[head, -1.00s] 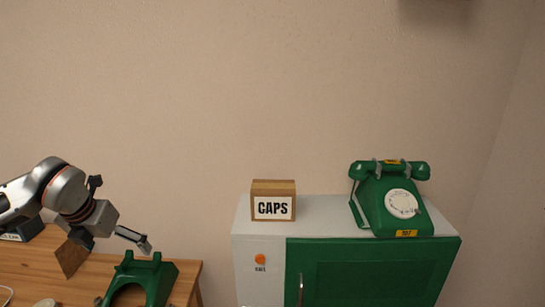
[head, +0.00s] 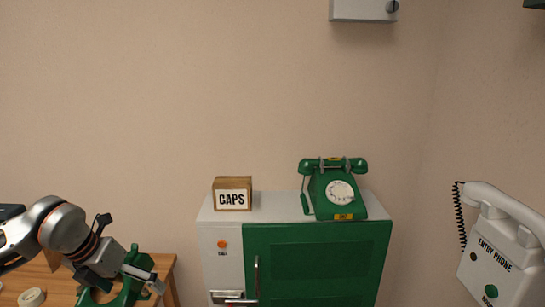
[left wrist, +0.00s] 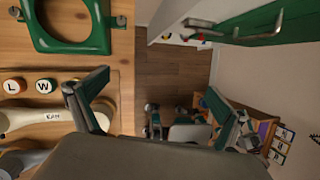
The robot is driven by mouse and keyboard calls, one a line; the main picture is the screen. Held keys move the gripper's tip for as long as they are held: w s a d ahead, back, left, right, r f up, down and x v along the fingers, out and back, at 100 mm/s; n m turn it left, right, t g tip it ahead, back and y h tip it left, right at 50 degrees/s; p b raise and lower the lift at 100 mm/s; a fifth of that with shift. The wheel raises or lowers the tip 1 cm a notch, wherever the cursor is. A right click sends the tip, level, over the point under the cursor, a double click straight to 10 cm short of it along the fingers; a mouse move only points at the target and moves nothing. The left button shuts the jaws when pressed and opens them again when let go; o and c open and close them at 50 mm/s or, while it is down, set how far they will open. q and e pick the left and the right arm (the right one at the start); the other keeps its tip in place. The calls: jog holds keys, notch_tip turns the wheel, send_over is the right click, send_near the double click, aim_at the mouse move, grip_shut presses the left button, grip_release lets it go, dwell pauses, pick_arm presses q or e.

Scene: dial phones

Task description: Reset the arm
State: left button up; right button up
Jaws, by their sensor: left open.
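My left gripper (head: 152,277) is at the lower left of the head view, over the right part of the wooden table. Its jaws are open and nothing is between them. In the left wrist view its two fingers (left wrist: 160,108) are spread wide, above the floor beyond the table edge. A green phone shell with a round opening (head: 127,288) is on the table, partly hidden behind the gripper; it also shows in the left wrist view (left wrist: 75,42). My right gripper is not in view.
A green and white cabinet (head: 320,265) carries a CAPS box (head: 232,194) and a green dial phone (head: 333,188). A white entry phone (head: 499,262) is at the right. A cream handset (left wrist: 42,117) and caps marked L (left wrist: 14,86) and W (left wrist: 46,86) lie on the table.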

pick_arm(q)
jog(key=s+d+f+g+h, duration=0.1)
jog(key=s+d+f+h, duration=0.2)
jog(key=d, duration=0.8)
jog(key=s+d+g+h, duration=0.1)
jog(key=s+d+h, duration=0.2)
jog(key=d+h, duration=0.5)
jog(key=d+r+n+t+h, duration=0.4)
jog(key=d+n+t, duration=0.2)
jog(key=d+n, duration=0.25)
jog(key=w+a+f+n+t+y, duration=0.1)
jog(key=a+f+n+t+y, duration=0.35)
jog(key=f+n, duration=0.3)
jog(key=w+a+f+n+t+y, duration=0.1)
jog(key=a+f+n+t+y, duration=0.25)
jog(key=f+n+y, duration=0.4)
jog(key=s+a+f+n+g+y, duration=0.2)
jog(key=s+f+n+g, duration=0.3)
jog(key=s+f+n, duration=0.3)
jog(key=s+f, duration=0.4)
jog(key=f, duration=0.3)
jog(key=shift+s+a, duration=0.25)
jog(key=shift+a, duration=0.05)
